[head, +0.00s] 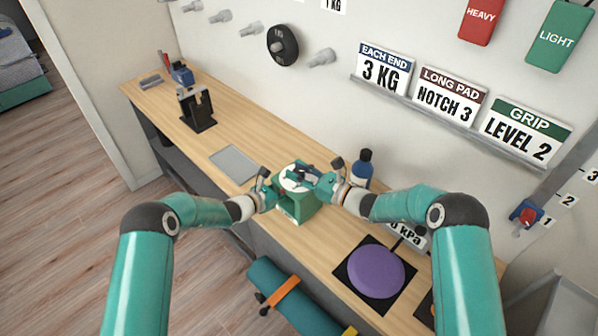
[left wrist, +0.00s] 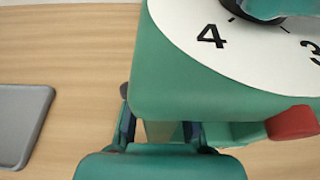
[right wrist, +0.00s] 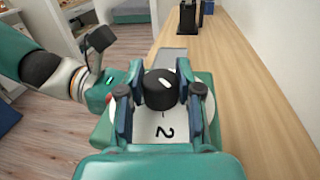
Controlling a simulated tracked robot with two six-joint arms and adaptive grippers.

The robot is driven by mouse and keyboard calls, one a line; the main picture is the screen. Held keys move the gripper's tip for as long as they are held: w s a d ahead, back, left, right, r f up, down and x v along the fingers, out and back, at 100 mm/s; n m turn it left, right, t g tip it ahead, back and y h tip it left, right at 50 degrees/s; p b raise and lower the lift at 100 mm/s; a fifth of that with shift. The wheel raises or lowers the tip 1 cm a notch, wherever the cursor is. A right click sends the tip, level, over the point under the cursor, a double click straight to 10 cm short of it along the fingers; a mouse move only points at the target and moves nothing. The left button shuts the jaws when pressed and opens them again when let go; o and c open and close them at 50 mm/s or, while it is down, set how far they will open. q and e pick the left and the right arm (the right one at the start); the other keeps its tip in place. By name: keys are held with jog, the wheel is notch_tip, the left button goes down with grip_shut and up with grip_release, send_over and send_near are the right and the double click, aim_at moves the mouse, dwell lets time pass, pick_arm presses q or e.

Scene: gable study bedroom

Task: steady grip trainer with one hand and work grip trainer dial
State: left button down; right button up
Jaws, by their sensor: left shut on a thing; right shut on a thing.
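The green grip trainer (head: 297,209) stands on the wooden bench with a white dial face on top. In the left wrist view its body (left wrist: 190,85) fills the centre, with 4 and 3 on the dial face (left wrist: 190,22). My left gripper (head: 268,194) is shut on the trainer's body; the fingers (left wrist: 158,132) reach beneath its top edge. My right gripper (head: 316,180) is shut on the black dial knob (right wrist: 160,84), one finger on each side. The knob has a white mark, and a 2 shows below it. Other numbers are hidden in the right wrist view.
A grey tray (head: 234,164) lies left of the trainer, a black stand (head: 196,108) farther off. A blue bottle (head: 362,168) stands behind, and a purple disc (head: 375,271) lies on the right. A wall sign (head: 522,136) reads GRIP LEVEL 2. A green roll (head: 300,300) is below the bench.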

grip_shut()
jog(key=shift+a+m+t+h, duration=0.1)
jog(key=shift+m+t+h, duration=1.35)
jog(key=shift+t, duration=0.25)
jog(key=shift+m+t+h, duration=0.75)
jog(key=shift+t+h, duration=0.05)
jog(key=shift+h, duration=0.25)
pick_arm(q)
jog(key=shift+d, duration=0.1)
pick_arm(e)
jog(key=o, duration=1)
grip_release()
